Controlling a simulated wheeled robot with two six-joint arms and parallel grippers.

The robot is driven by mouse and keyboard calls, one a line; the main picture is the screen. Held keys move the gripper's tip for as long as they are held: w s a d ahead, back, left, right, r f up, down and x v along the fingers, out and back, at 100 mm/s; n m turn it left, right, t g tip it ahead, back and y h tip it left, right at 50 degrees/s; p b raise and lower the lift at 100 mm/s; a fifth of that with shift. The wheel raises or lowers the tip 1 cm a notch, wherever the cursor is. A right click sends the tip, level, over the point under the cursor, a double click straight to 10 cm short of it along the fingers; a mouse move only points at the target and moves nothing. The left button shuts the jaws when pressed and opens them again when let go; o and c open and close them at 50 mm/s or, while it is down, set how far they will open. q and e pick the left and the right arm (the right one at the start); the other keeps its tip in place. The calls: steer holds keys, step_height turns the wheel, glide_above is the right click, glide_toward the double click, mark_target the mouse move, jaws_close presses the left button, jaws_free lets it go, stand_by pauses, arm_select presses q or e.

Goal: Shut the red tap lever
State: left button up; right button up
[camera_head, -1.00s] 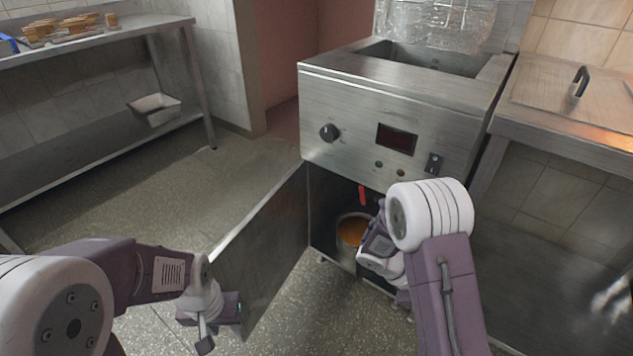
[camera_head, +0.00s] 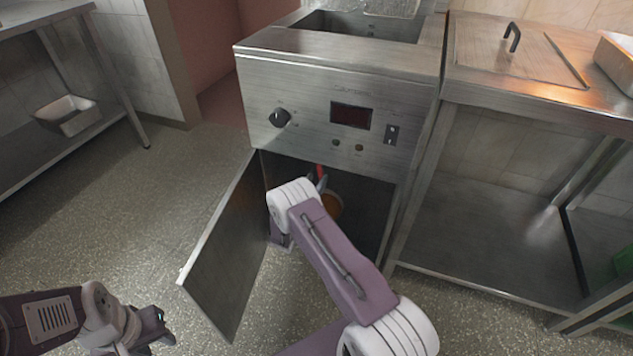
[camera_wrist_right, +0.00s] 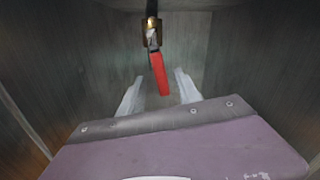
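The red tap lever (camera_wrist_right: 160,75) hangs down from a brass valve (camera_wrist_right: 152,33) in the right wrist view, slightly tilted. In the head view only a small bit of the red lever (camera_head: 320,171) shows under the fryer's front panel. My right gripper (camera_wrist_right: 160,90) is open, with one finger on each side of the lever's lower end; clear gaps show and I cannot tell the depth. In the head view its fingers are mostly hidden behind my right forearm. My left gripper (camera_head: 160,325) is low at the left, away from the tap; its finger gap is not clear.
The fryer (camera_head: 310,110) has its cabinet door (camera_head: 222,255) swung open to the left. A pot with orange-brown contents (camera_head: 334,205) stands inside, partly hidden by my right arm. A steel table (camera_head: 540,100) stands at the right. The floor at the left is clear.

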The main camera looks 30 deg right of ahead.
steer(key=shift+x, duration=1.1)
jaws_close()
stand_by(0.6)
